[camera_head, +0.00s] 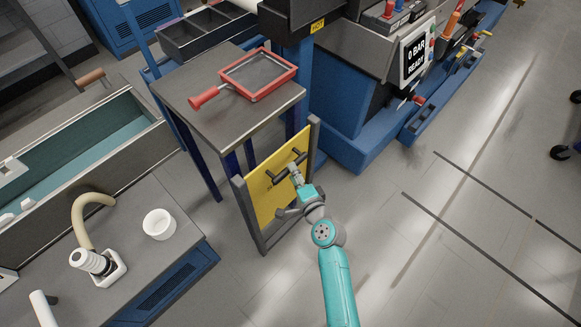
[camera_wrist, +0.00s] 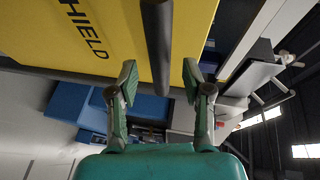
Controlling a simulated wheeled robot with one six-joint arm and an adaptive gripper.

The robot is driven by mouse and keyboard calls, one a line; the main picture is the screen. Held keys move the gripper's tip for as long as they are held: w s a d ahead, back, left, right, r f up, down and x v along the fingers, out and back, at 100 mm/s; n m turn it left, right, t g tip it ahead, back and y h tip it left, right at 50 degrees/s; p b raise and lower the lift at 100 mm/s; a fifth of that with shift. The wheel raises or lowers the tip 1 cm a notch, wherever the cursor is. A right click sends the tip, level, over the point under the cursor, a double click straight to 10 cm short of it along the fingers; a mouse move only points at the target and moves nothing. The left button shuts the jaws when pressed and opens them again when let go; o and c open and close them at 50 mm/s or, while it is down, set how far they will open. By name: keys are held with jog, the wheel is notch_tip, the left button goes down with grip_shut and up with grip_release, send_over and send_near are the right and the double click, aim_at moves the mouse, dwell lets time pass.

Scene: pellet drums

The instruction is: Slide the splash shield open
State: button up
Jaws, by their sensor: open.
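The splash shield (camera_head: 262,190) is an upright yellow panel in a dark grey frame, below the side of a small table. A dark bar handle (camera_head: 278,174) stands out from its face. In the wrist view the shield (camera_wrist: 110,30) fills the top, with the letters "HIELD" readable, and the handle (camera_wrist: 158,45) runs down the middle. My gripper (camera_head: 297,178) is at the handle in the head view. In the wrist view my gripper (camera_wrist: 160,84) is open, with one finger on each side of the handle's line and gaps to both. The depth between fingertips and bar is hard to tell.
A red-framed sieve (camera_head: 258,75) lies on the table (camera_head: 200,90) above the shield. A blue machine (camera_head: 350,120) with a "0 BAR READY" display stands behind. A bench with a white cup (camera_head: 159,223) is at left.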

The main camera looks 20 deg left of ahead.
jog(key=shift+x, duration=1.65)
grip_shut()
